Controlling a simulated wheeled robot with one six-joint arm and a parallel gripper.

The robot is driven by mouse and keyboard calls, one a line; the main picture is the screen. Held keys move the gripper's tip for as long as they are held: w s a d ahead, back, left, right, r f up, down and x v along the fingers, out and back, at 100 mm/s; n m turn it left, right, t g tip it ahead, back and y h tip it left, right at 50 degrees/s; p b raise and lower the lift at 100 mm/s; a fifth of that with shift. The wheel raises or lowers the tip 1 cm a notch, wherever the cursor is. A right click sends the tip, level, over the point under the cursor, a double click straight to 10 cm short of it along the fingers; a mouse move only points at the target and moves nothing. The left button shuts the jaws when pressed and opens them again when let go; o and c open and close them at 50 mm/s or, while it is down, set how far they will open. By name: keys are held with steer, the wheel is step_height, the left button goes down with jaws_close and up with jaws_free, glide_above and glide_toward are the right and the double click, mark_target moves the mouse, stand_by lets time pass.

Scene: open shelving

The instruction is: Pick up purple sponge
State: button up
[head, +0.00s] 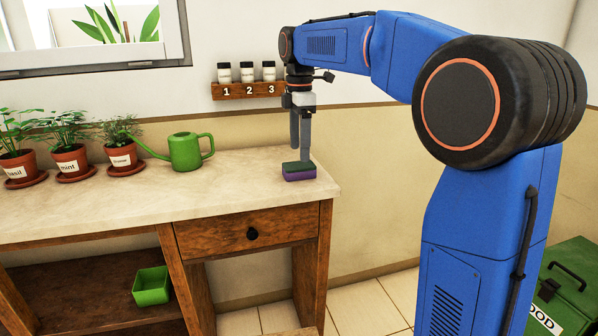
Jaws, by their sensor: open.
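The purple sponge (300,175) lies on the countertop near its right end. Its top is dark green and its lower part is purple. My gripper (300,152) points down from the arm, with its fingertips just above or at the sponge. The fingers are open, one behind the other from this angle. I cannot tell from this view whether they touch the sponge or straddle it.
A green watering can (186,152) and potted herbs (70,160) stand left of the sponge on the counter (230,190). A green bin (151,286) sits on the lower shelf. A green box (570,285) is at lower right.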

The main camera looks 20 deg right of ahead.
mark_target(299, 165)
steer(key=shift+w+f, duration=0.15)
steer(key=shift+f, duration=2.85)
steer(key=c, duration=1.2)
steer(key=shift+r, duration=0.1)
step_height(299, 165, up, 10)
steer(key=o, duration=0.4)
steer(key=shift+c, duration=1.2)
